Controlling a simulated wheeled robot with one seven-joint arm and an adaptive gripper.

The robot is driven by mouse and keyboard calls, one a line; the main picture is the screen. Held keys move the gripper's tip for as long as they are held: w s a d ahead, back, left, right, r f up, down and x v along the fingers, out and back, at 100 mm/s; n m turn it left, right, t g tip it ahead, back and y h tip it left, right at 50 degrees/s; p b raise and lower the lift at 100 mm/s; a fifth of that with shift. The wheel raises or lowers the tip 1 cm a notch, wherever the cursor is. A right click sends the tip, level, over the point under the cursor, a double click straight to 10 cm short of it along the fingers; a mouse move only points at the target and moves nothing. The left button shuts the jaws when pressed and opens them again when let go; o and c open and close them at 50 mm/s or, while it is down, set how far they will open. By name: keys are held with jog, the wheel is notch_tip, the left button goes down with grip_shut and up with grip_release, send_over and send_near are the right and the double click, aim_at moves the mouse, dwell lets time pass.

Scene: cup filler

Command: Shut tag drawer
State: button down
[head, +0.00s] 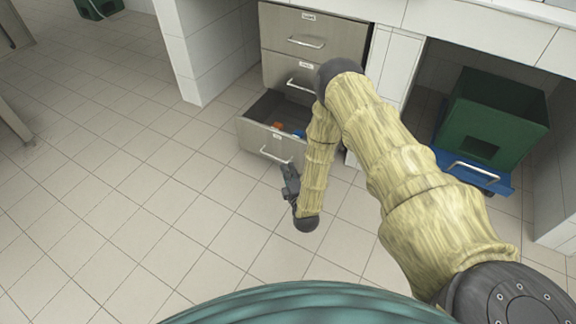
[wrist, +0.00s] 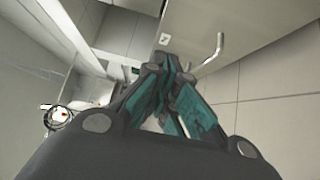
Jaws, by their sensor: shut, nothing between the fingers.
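The grey bottom drawer (head: 264,140) of the cabinet stands pulled out, with a small unreadable label and a bar handle on its front. Small orange and blue items lie inside; my arm hides part of its right side. In the wrist view a drawer front (wrist: 250,22) with a bar handle (wrist: 215,52) fills the upper right. My gripper (head: 288,168) is at the front of the open drawer, near the right end of its handle. Its fingers (wrist: 172,62) are shut and empty, close to the drawer front; I cannot tell whether they touch it.
The two upper drawers (head: 312,38) look shut. A white tiled pillar (head: 198,45) stands left of the cabinet. A green box (head: 492,118) on a blue base (head: 448,165) stands under the counter at the right. The tiled floor (head: 130,195) in front and left is clear.

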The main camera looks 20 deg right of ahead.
jog(key=b, duration=0.3)
send_near(284, 138)
jog(key=w+a, duration=0.2)
jog(key=a, duration=0.1)
jog(key=shift+w+d+b, duration=0.3)
jog(key=shift+w+d, duration=0.35)
jog(key=shift+d, duration=0.2)
jog(key=shift+w+d+b, duration=0.3)
jog(key=shift+w+d, duration=0.35)
jog(key=shift+d, duration=0.2)
jog(key=shift+w+d, duration=0.1)
